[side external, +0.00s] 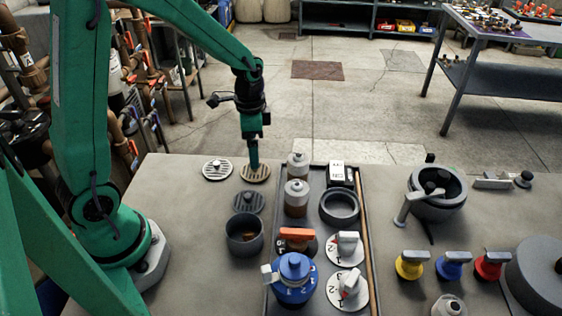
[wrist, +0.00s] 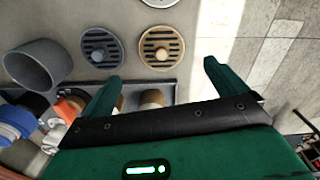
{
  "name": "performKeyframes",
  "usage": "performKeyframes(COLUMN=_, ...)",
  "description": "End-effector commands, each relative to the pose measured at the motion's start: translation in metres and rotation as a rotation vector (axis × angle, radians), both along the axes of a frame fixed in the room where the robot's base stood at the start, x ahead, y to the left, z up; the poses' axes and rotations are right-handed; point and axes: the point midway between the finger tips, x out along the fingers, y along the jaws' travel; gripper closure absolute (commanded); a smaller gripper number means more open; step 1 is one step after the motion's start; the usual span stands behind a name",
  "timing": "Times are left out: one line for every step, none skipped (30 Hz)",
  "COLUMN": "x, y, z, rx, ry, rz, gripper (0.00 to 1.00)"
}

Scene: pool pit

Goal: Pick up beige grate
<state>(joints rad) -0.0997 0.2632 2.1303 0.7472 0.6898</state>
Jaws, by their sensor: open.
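The beige grate (side external: 262,177) is a round slotted disc with a small knob, lying flat near the far left edge of the grey table. In the wrist view the beige grate (wrist: 147,58) lies just beyond the fingertips, in line with the gap between them. My gripper (side external: 254,164) points down over the beige grate and hides part of it in the side view. The wrist view shows my gripper (wrist: 162,72) open, with nothing between its fingers. I cannot tell the exact height of the fingertips above the grate.
A white grate (side external: 217,171) lies close to the left, and a dark grey grate (side external: 248,203) lies nearer the camera. A grey cup (side external: 244,237) stands nearer still. A dark tray (side external: 277,290) with bottles and knobs is to the right.

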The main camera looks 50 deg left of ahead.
Motion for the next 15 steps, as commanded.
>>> performKeyframes(x=0.0, y=0.0, z=-0.003, rx=-0.001, ry=0.003, rz=0.0, gripper=0.03)
performKeyframes(x=-0.001, y=0.0, z=-0.006, rx=0.0, ry=0.004, rz=0.0, gripper=0.03)
performKeyframes(x=-0.001, y=0.0, z=-0.009, rx=-0.001, ry=0.004, rz=0.001, gripper=0.03)
performKeyframes(x=-0.001, y=0.0, z=-0.012, rx=0.0, ry=0.004, rz=0.001, gripper=0.03)
performKeyframes(x=0.0, y=0.0, z=-0.014, rx=0.0, ry=0.004, rz=0.001, gripper=0.03)
performKeyframes(x=-0.001, y=0.0, z=-0.017, rx=0.0, ry=0.004, rz=0.001, gripper=0.03)
performKeyframes(x=-0.001, y=0.0, z=-0.019, rx=0.0, ry=0.004, rz=0.001, gripper=0.03)
performKeyframes(x=-0.001, y=0.0, z=-0.021, rx=-0.001, ry=0.003, rz=0.001, gripper=0.03)
performKeyframes(x=-0.001, y=0.0, z=-0.023, rx=-0.001, ry=0.003, rz=0.001, gripper=0.03)
performKeyframes(x=-0.001, y=0.0, z=-0.023, rx=0.0, ry=0.002, rz=0.001, gripper=0.03)
performKeyframes(x=-0.001, y=0.0, z=-0.024, rx=0.0, ry=0.002, rz=0.001, gripper=0.03)
performKeyframes(x=-0.001, y=0.0, z=-0.024, rx=0.0, ry=0.001, rz=0.001, gripper=0.03)
performKeyframes(x=-0.001, y=0.0, z=-0.024, rx=0.0, ry=0.001, rz=0.001, gripper=0.03)
performKeyframes(x=-0.001, y=0.0, z=-0.024, rx=0.0, ry=0.001, rz=0.001, gripper=0.03)
performKeyframes(x=-0.001, y=0.0, z=-0.024, rx=0.0, ry=0.001, rz=0.001, gripper=0.03)
